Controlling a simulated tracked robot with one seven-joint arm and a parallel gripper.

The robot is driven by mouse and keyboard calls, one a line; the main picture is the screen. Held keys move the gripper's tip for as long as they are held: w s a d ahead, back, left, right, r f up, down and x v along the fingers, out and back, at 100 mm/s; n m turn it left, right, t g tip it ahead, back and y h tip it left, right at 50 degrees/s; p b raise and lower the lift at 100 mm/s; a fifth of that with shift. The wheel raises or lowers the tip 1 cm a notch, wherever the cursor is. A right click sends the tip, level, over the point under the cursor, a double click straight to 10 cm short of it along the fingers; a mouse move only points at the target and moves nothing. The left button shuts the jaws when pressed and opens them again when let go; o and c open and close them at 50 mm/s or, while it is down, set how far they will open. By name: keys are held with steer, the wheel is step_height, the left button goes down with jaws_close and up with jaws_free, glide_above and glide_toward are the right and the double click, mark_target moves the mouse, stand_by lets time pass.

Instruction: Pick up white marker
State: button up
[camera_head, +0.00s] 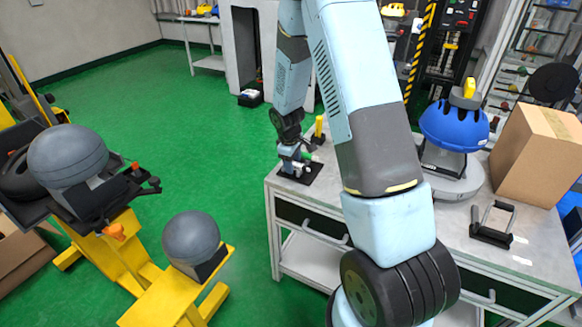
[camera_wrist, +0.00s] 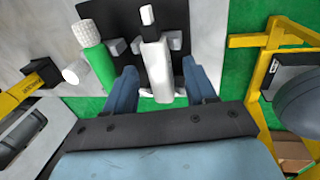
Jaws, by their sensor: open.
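The white marker (camera_wrist: 160,66), with a dark end, stands in a grey clip on a black plate (camera_wrist: 100,15) in the wrist view. My gripper (camera_wrist: 162,78) is open, with one blue finger on each side of the marker's lower part. I cannot tell whether either finger touches it. In the head view my gripper (camera_head: 291,152) is at the black plate on the left end of the workbench, and the marker there is too small and hidden to make out clearly.
A green marker (camera_wrist: 99,66) stands close left of my fingers. A yellow item in a black holder (camera_wrist: 40,74) is farther left.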

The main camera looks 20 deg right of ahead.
steer(key=c, duration=1)
steer(key=shift+r, duration=0.1)
